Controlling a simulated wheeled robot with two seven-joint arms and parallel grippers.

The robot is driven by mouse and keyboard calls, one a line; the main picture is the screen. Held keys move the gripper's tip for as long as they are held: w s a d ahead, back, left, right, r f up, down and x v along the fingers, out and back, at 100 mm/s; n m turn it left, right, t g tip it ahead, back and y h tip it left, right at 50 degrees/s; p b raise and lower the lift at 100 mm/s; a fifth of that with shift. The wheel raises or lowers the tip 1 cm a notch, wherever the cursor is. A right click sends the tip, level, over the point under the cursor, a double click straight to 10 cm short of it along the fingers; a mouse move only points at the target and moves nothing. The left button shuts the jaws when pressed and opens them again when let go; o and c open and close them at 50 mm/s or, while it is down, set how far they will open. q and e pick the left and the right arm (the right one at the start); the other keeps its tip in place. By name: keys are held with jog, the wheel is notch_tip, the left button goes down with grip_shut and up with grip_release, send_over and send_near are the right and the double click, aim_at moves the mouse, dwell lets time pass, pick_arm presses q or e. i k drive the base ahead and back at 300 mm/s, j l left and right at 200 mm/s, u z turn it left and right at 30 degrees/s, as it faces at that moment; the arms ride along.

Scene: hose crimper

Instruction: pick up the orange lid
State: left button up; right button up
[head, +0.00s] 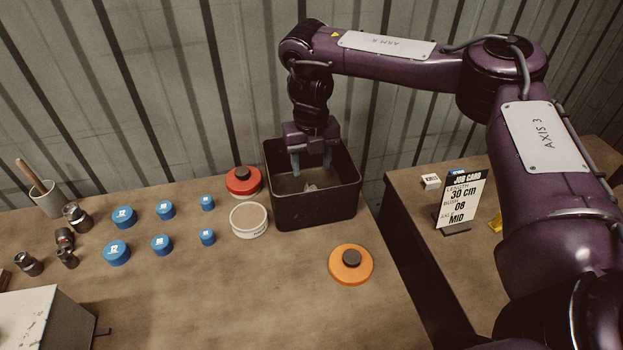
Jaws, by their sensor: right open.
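My left gripper is not in view.
A red lid (243,181) and a round pale-topped container (249,220) stand left of the bin. Several blue caps (124,217) and dark metal fittings (77,216) lie further left. A job card (460,204) stands on the right-hand table. Bench around the orange lid is clear.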

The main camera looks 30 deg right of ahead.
aim_at(349, 265)
jog(key=k, duration=2)
